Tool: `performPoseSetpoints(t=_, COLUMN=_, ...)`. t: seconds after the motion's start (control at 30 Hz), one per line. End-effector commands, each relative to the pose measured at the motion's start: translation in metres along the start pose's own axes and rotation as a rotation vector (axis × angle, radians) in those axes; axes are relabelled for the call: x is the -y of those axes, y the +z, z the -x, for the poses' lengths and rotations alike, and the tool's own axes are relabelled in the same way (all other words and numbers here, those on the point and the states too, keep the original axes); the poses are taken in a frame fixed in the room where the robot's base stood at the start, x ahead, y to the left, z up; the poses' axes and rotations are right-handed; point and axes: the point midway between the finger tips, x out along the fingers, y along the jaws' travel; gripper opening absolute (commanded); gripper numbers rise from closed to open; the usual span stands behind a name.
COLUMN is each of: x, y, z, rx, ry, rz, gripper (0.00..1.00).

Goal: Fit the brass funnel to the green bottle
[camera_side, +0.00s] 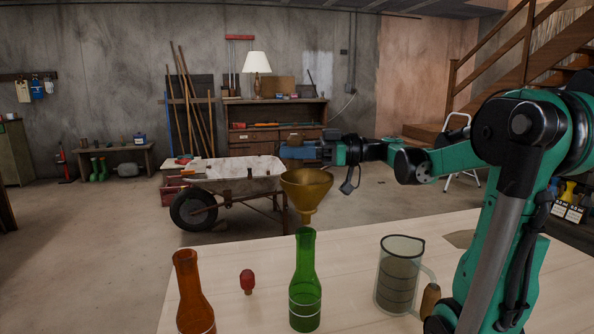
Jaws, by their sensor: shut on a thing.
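The brass funnel (306,188) is upright, with its wide cone at the top and its narrow spout pointing down. My gripper (292,151) is shut on the funnel near its rim; the exact finger contact is hard to make out. The green bottle (305,288) stands upright on the pale table, directly below the funnel in this view. The spout tip appears just above or at the bottle's mouth. I cannot tell whether it is inside the mouth or how the two line up in depth.
An orange-brown bottle (192,295) stands left of the green one. A small red stopper-like object (247,282) stands between them. A clear measuring jug (398,275) with a wooden handle stands to the right. The table (350,243) is bare between the green bottle and the jug.

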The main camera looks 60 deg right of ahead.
Motion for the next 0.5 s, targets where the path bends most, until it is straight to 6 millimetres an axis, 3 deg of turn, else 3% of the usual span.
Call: performPoseSetpoints(t=0.5, x=0.0, y=0.013, z=0.0, rx=0.0, ry=0.0, rz=0.0, gripper=0.0)
